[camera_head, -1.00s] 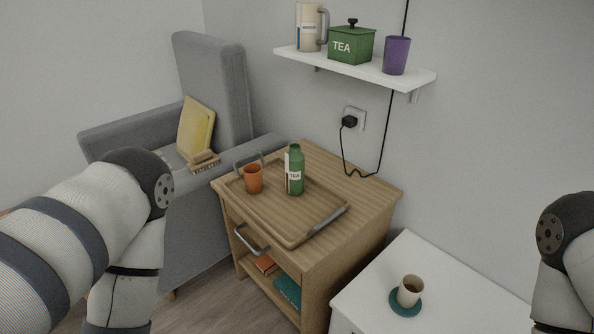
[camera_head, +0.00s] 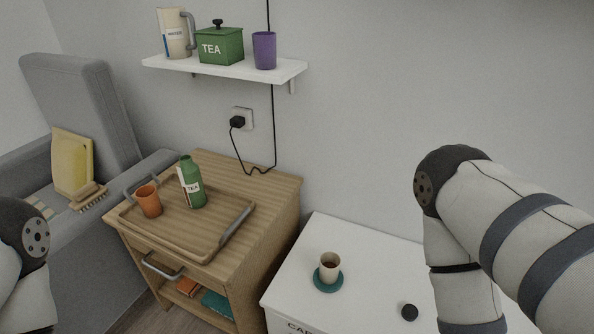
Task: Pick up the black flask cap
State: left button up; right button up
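A small round black cap (camera_head: 409,312) lies on the white desk top at the lower right of the head view, just left of my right arm. The green flask (camera_head: 191,183) with a tea label stands on the wooden tray without a cap on its neck. My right arm comes in from the right and my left arm shows at the left edge. Both grippers are below the picture, so their fingers are hidden.
A cup (camera_head: 330,267) stands on a teal coaster (camera_head: 328,285) near the cap. The wooden tray (camera_head: 222,240) on the cabinet also holds an orange cup (camera_head: 149,201). A wall shelf (camera_head: 229,67) holds a jug, green tea box and purple cup. The white desk (camera_head: 290,278) is clear around the cap.

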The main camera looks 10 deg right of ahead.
aim_at(410, 312)
jog(key=z, duration=1.45)
jog(key=u, duration=0.45)
jog(key=j+u, duration=0.1)
jog(key=u, duration=0.3)
jog(key=j+u, duration=0.1)
jog(key=u, duration=0.8)
jog(key=i+z, duration=0.1)
jog(key=z, duration=0.7)
jog(key=i+z, duration=0.15)
jog(key=z, duration=0.25)
jog(key=j+z, duration=0.1)
jog(key=z, duration=0.25)
jog(key=i, duration=0.05)
